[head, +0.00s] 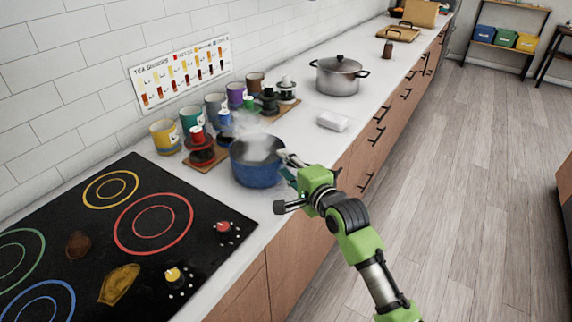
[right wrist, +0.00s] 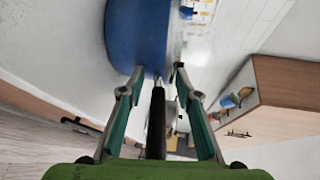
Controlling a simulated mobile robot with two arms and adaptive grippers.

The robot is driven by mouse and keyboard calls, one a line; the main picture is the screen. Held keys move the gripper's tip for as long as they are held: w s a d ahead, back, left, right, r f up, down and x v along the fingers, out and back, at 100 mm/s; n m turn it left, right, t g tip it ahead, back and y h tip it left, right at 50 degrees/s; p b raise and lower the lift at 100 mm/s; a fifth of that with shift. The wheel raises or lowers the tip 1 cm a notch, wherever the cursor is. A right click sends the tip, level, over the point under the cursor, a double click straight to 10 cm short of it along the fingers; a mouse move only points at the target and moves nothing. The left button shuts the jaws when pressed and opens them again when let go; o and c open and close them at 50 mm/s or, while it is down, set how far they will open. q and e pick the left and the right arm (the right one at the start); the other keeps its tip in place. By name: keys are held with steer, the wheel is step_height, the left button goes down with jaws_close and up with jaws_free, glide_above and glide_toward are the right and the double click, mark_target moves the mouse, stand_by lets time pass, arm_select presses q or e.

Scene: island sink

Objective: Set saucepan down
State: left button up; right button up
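The blue saucepan (head: 257,170) is upright on the white counter, between the cooktop and the lidded pot, with steam over it. Its blue side also shows in the right wrist view (right wrist: 137,35). Its dark handle (right wrist: 157,125) points back between the fingers of my right gripper. My right gripper (head: 289,166) is at the handle side of the saucepan, near the counter's front edge. In the right wrist view its fingers (right wrist: 158,76) are spread, with a gap on each side of the handle. My left gripper is not in view.
A black cooktop (head: 110,235) lies in front on the left. Several coloured cups (head: 190,118) and small dark-lidded jars on wooden boards stand behind the saucepan. A white block (head: 332,121) and a lidded steel pot (head: 337,78) stand farther along the counter.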

steer(key=shift+r, duration=0.1)
steer(key=v, duration=1.2)
steer(key=d+f+n+g+h, duration=0.1)
steer(key=d+f, duration=0.1)
steer(key=f, duration=0.9)
steer(key=d+f+n+g+h, duration=0.2)
steer(key=f, duration=0.9)
steer(key=s+d+f+n+g+h, duration=0.15)
steer(key=s+f, duration=0.35)
steer(key=f, duration=0.6)
steer(key=s+d+f+n+g, duration=0.25)
steer(key=s+f, duration=0.35)
steer(key=f, duration=0.5)
steer(key=s+d+f+n+g+h, duration=0.1)
steer(key=s+d+f+n, duration=0.1)
steer(key=s+f, duration=0.7)
steer(key=s+d+f+n+g+h, duration=0.1)
steer(key=s+d+f+n+g, duration=0.15)
steer(key=s+f, duration=0.6)
steer(key=s+d+f+n+g, duration=0.1)
steer(key=s+f+n, duration=0.1)
steer(key=s, duration=0.9)
steer(key=s+d+f+n+g, duration=0.1)
steer(key=s+d+f+n, duration=0.1)
steer(key=s, duration=0.8)
steer(key=shift+s+f+b, duration=0.3)
steer(key=shift+s+b, duration=0.1)
